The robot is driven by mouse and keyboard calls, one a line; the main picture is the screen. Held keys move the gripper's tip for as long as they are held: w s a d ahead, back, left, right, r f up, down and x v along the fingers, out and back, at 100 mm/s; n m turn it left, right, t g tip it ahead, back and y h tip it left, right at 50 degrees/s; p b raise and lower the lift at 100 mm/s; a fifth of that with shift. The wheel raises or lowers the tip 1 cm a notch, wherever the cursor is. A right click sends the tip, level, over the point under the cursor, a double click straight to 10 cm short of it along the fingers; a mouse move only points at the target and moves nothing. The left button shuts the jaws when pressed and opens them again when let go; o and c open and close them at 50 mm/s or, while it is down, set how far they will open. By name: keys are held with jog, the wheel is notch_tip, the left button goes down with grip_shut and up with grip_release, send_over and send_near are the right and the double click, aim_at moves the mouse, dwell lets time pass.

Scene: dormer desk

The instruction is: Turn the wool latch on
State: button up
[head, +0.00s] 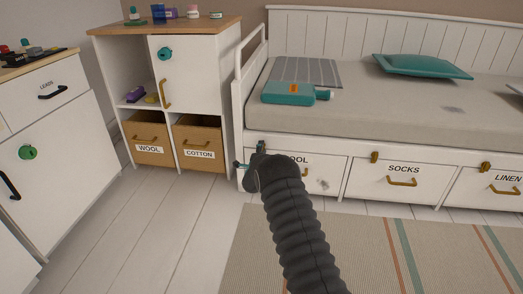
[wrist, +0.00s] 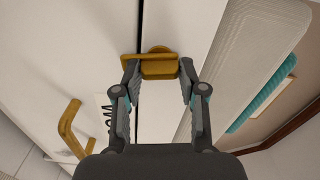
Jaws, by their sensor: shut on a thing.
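The wool drawer (head: 325,172) is the left one under the bed; its label reads "OOL", the first letter hidden by my arm. Its brass latch (wrist: 158,68) shows in the wrist view at the drawer's top edge, lying crosswise in the picture over the dark seam. My gripper (wrist: 158,74) is shut on the latch, a finger at each side. In the head view my gripper (head: 254,160) is at the drawer's upper left and hides the latch. The drawer's brass handle (wrist: 68,132) shows at lower left in the wrist view.
The socks latch (head: 374,157) and linen latch (head: 485,167) are on the neighbouring drawers. A cabinet (head: 205,90) with wool and cotton baskets stands left of the bed. A teal bottle-shaped item (head: 288,93) lies on the mattress. The floor in front is clear, with a striped rug (head: 370,250).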

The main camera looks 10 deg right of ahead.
jog(key=shift+w+r+m, duration=0.1)
jog(key=shift+r+m, duration=0.1)
jog(key=shift+m, duration=0.8)
jog(key=o, duration=1.1)
jog(key=shift+d, duration=0.1)
jog(key=shift+c, duration=0.2)
jog(key=shift+o, duration=0.4)
jog(key=shift+f, duration=0.15)
